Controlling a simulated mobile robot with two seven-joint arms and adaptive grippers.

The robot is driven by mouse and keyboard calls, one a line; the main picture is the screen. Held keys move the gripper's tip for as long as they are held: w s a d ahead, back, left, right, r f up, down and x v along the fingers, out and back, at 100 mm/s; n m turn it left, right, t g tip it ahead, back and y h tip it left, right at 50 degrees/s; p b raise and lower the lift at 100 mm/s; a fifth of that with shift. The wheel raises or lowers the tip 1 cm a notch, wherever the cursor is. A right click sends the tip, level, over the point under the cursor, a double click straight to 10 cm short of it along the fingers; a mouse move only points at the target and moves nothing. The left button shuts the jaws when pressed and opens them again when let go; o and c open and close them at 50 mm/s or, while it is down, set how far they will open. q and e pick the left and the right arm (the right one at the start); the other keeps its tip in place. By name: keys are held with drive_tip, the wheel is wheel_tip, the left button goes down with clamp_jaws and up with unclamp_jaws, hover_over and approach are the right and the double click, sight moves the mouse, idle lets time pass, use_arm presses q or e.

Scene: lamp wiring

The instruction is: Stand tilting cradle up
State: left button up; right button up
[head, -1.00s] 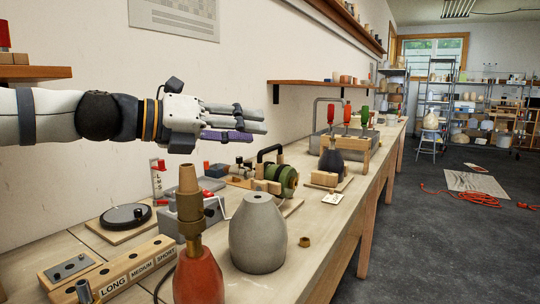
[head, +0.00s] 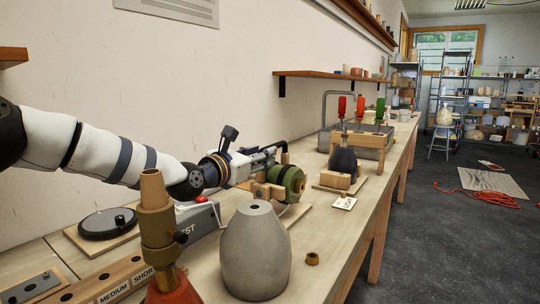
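The tilting cradle shows in the head view as wooden blocks (head: 265,191) with a green cylindrical body (head: 291,181) lying on its side on a board. A black handle (head: 287,150) stands at its back. My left gripper (head: 276,152) reaches in from the left, low over the bench, with its fingers at the handle and just behind the green body. The fingers overlap the handle in this view, so I cannot tell whether they touch it or are closed. My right gripper is not in view.
A grey vase (head: 256,252) and a red-based lamp with a brass-coloured neck (head: 158,230) stand in front. A black disc (head: 108,224) lies at the left. A dark vase (head: 344,160) and a small tag (head: 343,203) are beyond. The bench's right front edge is mostly clear.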

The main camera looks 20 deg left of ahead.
use_arm(q)
drive_tip(key=shift+w+d+r, duration=0.1)
drive_tip(key=shift+w+d, duration=0.05)
drive_tip(key=shift+w, duration=0.65)
drive_tip(key=shift+w+d+r, duration=0.1)
drive_tip(key=shift+w, duration=0.65)
drive_tip(key=shift+c, duration=0.5)
clamp_jaws()
